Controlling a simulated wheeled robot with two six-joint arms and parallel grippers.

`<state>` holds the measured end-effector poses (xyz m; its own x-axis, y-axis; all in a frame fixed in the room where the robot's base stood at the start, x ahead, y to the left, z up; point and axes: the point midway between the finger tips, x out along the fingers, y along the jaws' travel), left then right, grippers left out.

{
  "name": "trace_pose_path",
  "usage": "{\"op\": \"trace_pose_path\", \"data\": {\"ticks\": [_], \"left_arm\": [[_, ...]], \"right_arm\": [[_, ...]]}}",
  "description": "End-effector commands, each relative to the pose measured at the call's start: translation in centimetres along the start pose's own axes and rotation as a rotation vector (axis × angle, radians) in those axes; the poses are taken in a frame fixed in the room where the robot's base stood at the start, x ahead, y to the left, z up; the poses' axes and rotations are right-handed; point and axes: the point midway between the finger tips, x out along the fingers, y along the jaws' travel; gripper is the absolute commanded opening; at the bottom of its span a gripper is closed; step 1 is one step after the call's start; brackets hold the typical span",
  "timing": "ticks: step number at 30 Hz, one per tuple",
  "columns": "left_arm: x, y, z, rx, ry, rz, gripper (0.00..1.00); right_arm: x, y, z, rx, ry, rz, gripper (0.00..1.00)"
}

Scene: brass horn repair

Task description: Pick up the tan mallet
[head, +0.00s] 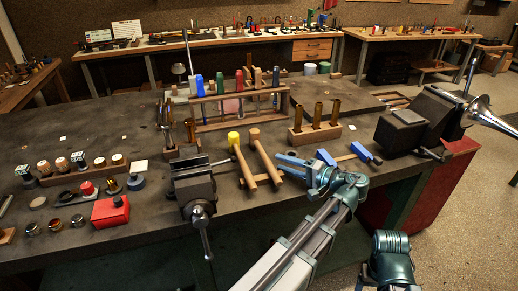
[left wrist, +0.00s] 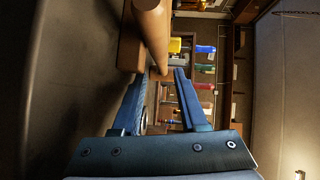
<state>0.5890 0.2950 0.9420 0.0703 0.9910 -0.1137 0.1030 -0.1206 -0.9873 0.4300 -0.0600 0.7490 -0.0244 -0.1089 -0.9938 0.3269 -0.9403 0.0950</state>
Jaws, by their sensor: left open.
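The tan mallet (head: 265,157) lies beside a yellow-headed mallet (head: 241,160) near the front of the bench, its handle end toward me. My left gripper (head: 279,164) is open and empty, just right of the tan mallet's handle, its fingers pointing at it. In the left wrist view, a tan wooden rod (left wrist: 153,35), apparently the mallet's handle, shows beyond the open fingers (left wrist: 157,75), with a wooden block beside it. I cannot tell whether a finger touches it. My right gripper is not in view.
A black vise (head: 193,187) stands left of the mallets. A tool rack (head: 240,115) is farther back. A horn (head: 488,108) sits at the right.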

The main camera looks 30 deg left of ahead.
Motion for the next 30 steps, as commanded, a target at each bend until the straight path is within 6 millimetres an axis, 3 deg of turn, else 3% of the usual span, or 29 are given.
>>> {"op": "trace_pose_path", "data": {"ticks": [14,24,30], "left_arm": [[2.1,0.0,0.0,0.000,-0.002,0.000,0.43],[6.4,-0.1,-0.1,-0.001,-0.001,0.000,0.43],[6.4,-0.2,-0.1,0.000,0.001,0.000,0.43]], "right_arm": [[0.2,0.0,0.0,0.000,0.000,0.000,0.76],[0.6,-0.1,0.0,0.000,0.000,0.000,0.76],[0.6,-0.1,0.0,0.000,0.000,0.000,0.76]]}}
